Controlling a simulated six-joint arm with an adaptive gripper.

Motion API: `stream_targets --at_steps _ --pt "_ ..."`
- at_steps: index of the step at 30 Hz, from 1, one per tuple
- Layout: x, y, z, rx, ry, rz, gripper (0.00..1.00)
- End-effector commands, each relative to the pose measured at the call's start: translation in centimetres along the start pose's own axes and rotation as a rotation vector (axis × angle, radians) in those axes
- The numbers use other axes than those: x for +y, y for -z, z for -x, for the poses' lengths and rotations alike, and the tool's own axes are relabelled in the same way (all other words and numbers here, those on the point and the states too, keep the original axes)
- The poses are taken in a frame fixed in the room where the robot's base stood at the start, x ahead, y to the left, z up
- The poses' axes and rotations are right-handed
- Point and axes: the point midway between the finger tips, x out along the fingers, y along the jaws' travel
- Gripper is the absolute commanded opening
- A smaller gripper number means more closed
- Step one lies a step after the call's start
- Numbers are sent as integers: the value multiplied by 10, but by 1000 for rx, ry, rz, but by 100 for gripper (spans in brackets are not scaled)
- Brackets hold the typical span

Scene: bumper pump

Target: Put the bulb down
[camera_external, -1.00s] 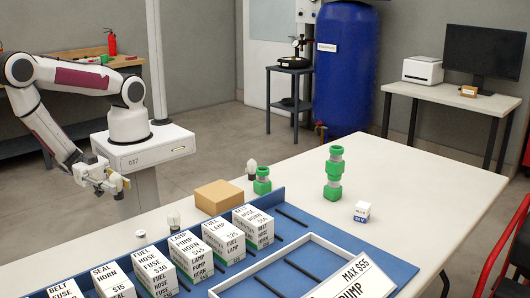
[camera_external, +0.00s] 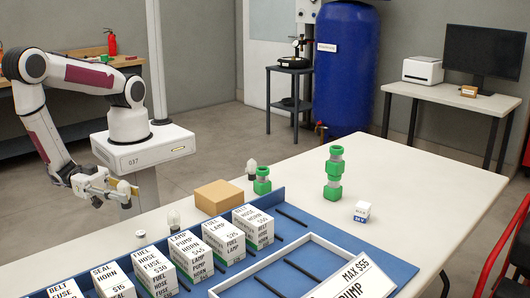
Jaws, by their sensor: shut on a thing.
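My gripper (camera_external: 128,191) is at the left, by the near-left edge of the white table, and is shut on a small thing. I take it to be the bulb, but the fingers hide most of it and its shape cannot be made out. A clear bulb (camera_external: 173,219) stands upright on the table, to the right of my gripper and behind the row of boxes. Another bulb (camera_external: 251,168) stands farther back beside a green-based part.
A cardboard box (camera_external: 218,197) sits behind the labelled white-and-green boxes (camera_external: 187,257) on the blue mat (camera_external: 385,272). Green fittings (camera_external: 333,175) are stacked upright, with a small white-and-blue cube (camera_external: 362,211) nearby. The table's right part is clear.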

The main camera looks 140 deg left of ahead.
Motion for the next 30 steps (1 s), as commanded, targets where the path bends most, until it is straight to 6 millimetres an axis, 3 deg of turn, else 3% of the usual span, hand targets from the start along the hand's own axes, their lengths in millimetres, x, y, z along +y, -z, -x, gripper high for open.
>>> stream_targets --at_steps 14,30 --pt "-32 8 -76 1 252 3 4" --pt "-102 21 -148 1 509 1 4"
